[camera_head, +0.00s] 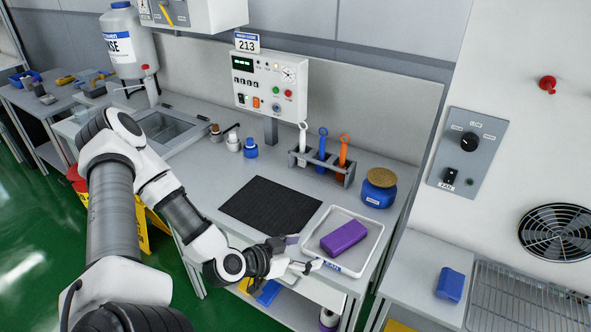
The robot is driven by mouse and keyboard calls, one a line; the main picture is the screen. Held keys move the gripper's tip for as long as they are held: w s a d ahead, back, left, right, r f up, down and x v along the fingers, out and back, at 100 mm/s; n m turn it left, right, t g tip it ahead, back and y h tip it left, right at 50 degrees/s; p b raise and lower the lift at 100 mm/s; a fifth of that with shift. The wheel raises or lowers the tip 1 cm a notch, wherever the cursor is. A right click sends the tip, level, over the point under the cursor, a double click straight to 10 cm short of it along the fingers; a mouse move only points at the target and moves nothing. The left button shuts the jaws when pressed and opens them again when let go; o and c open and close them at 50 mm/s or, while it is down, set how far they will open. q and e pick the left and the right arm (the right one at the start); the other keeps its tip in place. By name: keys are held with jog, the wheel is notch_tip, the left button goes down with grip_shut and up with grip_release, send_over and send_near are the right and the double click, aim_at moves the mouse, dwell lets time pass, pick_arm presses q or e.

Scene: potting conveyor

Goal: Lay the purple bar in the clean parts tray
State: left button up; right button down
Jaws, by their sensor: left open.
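The purple bar (344,237) lies inside the white tray (330,217) at the right end of the bench. The tray has a blue and white label on its front edge, too small to read surely. My left gripper (302,254) is open and empty at the tray's front left edge, apart from the bar. Its fingers hide part of the tray's near left corner. My right gripper is out of view.
A black mat (270,206) lies left of the tray. Behind stand a rack (322,170) with several ring-topped tools and a blue jar (379,188). A blue block (450,285) sits on the right-hand table. A sink (170,128) is further left.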

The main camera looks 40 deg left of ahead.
pick_arm(q)
jog(key=s+d+f+n+g+y, duration=0.1)
jog(key=s+d+f+g, duration=0.4)
jog(key=s+f, duration=0.3)
jog(key=s+d+f+n+g+y, duration=0.1)
jog(key=s+d+f+g, duration=0.5)
jog(key=s+f+g, duration=0.1)
jog(key=shift+s+f+g+b, duration=0.4)
jog(key=shift+s+f+b, duration=0.05)
jog(key=shift+s+f, duration=0.45)
